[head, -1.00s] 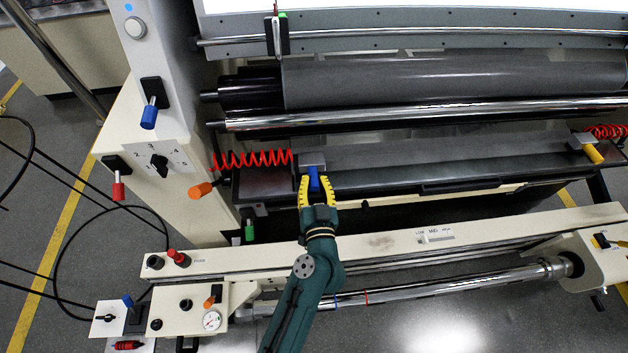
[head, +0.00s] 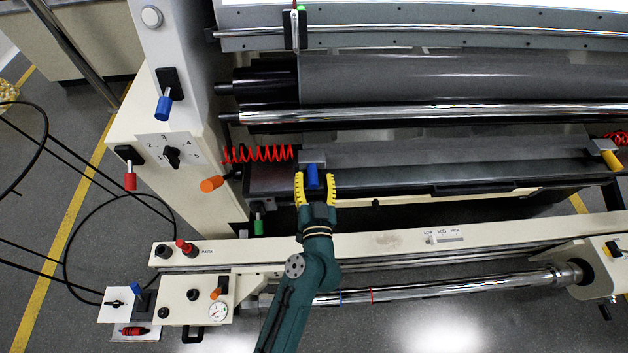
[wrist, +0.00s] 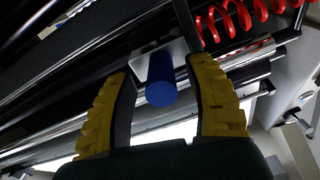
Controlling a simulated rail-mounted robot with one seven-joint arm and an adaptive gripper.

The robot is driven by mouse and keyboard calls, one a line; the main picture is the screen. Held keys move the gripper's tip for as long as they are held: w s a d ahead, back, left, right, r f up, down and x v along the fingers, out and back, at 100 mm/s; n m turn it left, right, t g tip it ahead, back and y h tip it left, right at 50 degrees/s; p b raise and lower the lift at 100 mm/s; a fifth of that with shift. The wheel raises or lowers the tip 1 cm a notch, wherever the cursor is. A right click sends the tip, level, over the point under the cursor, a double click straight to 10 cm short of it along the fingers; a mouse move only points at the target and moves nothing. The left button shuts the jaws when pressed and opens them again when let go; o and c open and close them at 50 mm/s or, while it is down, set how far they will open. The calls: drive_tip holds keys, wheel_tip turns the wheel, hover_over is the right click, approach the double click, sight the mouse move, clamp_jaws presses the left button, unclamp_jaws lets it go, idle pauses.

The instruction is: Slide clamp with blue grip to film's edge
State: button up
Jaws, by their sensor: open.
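The clamp (head: 312,157) is a grey block with a blue grip (head: 313,176), at the left end of the dark table below the rollers. My gripper (head: 315,178) is open, its yellow fingers on either side of the blue grip. In the wrist view the blue grip (wrist: 161,80) stands between the two fingers, with gaps on both sides. The grey film (head: 450,150) lies across the table, its left edge close to the clamp.
A red coiled hose (head: 257,154) runs left of the clamp. A second clamp with a yellow grip (head: 610,160) sits at the table's right end. A cream beam (head: 400,239) and chrome roller (head: 430,288) lie in front.

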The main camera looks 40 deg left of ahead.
drive_tip(key=v, duration=1.2)
